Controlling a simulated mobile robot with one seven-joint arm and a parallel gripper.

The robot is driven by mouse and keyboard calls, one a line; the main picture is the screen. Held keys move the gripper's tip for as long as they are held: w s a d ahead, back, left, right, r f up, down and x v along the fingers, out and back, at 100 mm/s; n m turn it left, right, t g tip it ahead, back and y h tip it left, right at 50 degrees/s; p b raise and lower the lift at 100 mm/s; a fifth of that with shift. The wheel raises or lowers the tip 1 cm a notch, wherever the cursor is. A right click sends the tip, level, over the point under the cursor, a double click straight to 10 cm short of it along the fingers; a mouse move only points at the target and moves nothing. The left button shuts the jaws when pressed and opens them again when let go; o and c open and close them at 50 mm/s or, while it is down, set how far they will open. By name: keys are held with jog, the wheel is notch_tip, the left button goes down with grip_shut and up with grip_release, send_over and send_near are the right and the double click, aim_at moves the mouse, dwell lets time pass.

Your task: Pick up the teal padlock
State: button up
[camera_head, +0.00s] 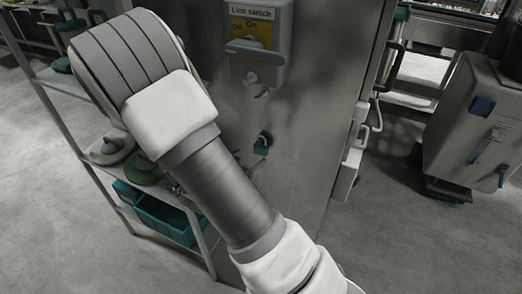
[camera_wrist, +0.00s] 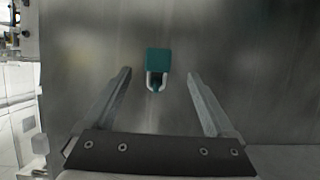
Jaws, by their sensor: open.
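The teal padlock (camera_wrist: 158,62) shows in the wrist view against a grey metal panel, with a pale shackle or hook at its lower side in the picture. In the head view the padlock (camera_head: 262,144) is a small teal shape on the front of the grey cabinet, just beyond my arm. My gripper (camera_wrist: 159,82) is open, its two fingers spread to the left and right of the padlock in the wrist view. Nothing is between the fingertips that I can see to be touched. In the head view my arm hides the gripper.
A line switch box (camera_head: 258,45) with a yellow plate is on the cabinet (camera_head: 320,110) above the padlock. A shelf rack (camera_head: 62,83) with lidded pots and a teal crate (camera_head: 165,218) stands at left. A grey machine (camera_head: 475,125) stands at right. Floor between is clear.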

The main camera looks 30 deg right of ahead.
aim_at(259, 149)
jog(key=shift+r+b+x, duration=0.2)
jog(key=shift+x, duration=1.5)
jog(key=shift+r+b+x, duration=0.15)
jog(key=shift+r+x, duration=0.05)
jog(key=shift+x, duration=1.55)
jog(key=shift+d, duration=0.2)
grip_shut()
